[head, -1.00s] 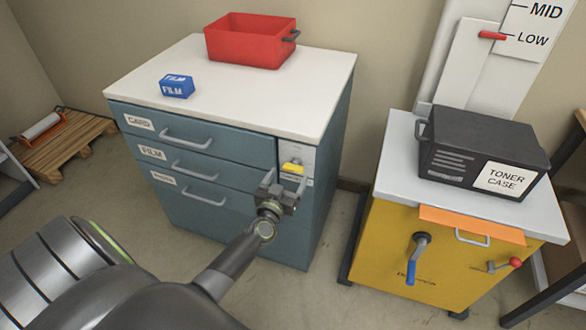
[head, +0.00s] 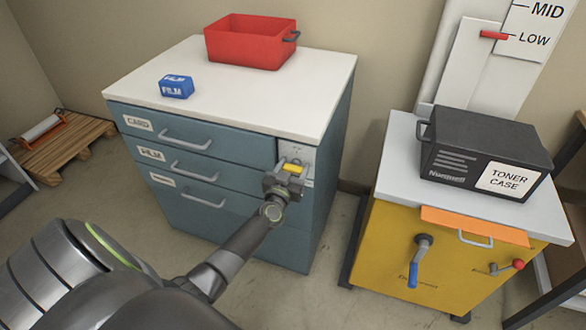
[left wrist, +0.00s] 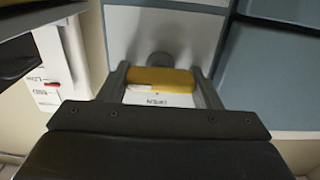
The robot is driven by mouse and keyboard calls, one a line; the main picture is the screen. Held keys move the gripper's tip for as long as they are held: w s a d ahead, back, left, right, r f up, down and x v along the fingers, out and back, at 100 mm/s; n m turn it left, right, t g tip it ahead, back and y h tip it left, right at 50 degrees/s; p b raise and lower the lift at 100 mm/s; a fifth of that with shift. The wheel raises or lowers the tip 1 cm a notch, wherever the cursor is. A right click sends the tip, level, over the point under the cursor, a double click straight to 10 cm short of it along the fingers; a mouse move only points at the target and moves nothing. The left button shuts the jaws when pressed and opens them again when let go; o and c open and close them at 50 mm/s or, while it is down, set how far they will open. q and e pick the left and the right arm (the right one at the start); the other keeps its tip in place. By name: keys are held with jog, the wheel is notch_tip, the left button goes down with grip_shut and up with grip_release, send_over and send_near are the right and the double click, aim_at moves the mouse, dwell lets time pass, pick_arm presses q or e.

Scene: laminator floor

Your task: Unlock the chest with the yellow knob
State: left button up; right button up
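The chest (head: 215,220) is a blue-grey drawer cabinet with a white top, and its drawers look closed. Its yellow knob (head: 292,168) is a bar on a pale panel (head: 308,158) at the front right. In the left wrist view the knob (left wrist: 160,78) lies crosswise, with a white mark at its left end and lettering on the panel below. My left gripper (head: 283,178) is at the knob, with one finger at each end of it. The fingers look open; whether they touch the knob is unclear. My right gripper is not in view.
A red bin (head: 250,42) and a blue film box (head: 176,87) stand on the chest top. To the right is a yellow cabinet (head: 385,250) with a blue-handled lever (head: 414,272) and a black toner case (head: 485,152) on top. Floor shows between the cabinets.

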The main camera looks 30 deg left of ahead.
pick_arm(q)
jog(key=shift+c, duration=0.9)
